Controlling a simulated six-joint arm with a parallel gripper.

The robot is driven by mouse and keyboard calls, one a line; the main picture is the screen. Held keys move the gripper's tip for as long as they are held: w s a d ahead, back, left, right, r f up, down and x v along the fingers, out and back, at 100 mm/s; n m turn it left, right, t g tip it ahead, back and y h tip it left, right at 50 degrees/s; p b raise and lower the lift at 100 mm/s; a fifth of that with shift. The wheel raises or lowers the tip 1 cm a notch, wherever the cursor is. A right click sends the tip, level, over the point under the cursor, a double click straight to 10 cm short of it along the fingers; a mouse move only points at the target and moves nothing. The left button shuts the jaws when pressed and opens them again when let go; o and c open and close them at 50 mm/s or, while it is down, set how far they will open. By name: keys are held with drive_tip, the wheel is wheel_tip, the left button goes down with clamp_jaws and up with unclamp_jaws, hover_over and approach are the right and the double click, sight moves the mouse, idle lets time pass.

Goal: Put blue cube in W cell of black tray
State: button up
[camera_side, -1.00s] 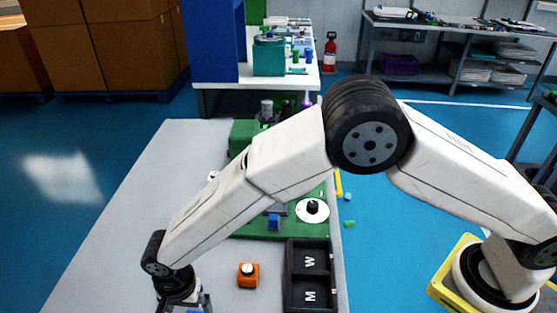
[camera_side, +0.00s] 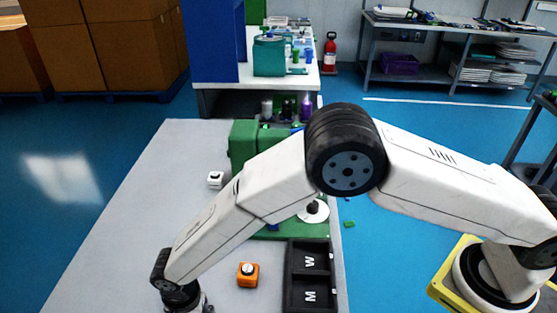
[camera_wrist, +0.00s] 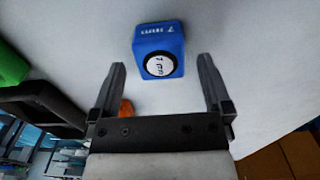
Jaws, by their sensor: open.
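In the wrist view the blue cube (camera_wrist: 160,48) rests on the light grey table top. It has a white round label on one face and lettering on another. My gripper (camera_wrist: 160,72) is open, and the cube sits beyond and between its two fingertips, not gripped. In the side view the gripper's fingers are below the picture's bottom edge, and the blue cube is not visible there. The black tray (camera_side: 290,282) lies on the table at the lower middle, with cells marked W and M. The W cell (camera_side: 310,261) is the farther one, and it looks empty.
An orange block (camera_side: 248,274) with a round top stands left of the tray. A green fixture (camera_side: 243,142) stands behind my arm. The left part of the grey table (camera_side: 130,220) is clear.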

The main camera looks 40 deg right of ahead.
drive_tip(key=shift+f, duration=1.6)
clamp_jaws()
drive_tip(key=shift+r, duration=0.1)
drive_tip(key=shift+r, duration=0.7)
drive_tip(key=s+d+r, duration=0.8)
drive_tip(key=s+r, duration=0.3)
drive_tip(key=shift+d+r, duration=0.2)
drive_tip(key=shift+d, duration=0.15)
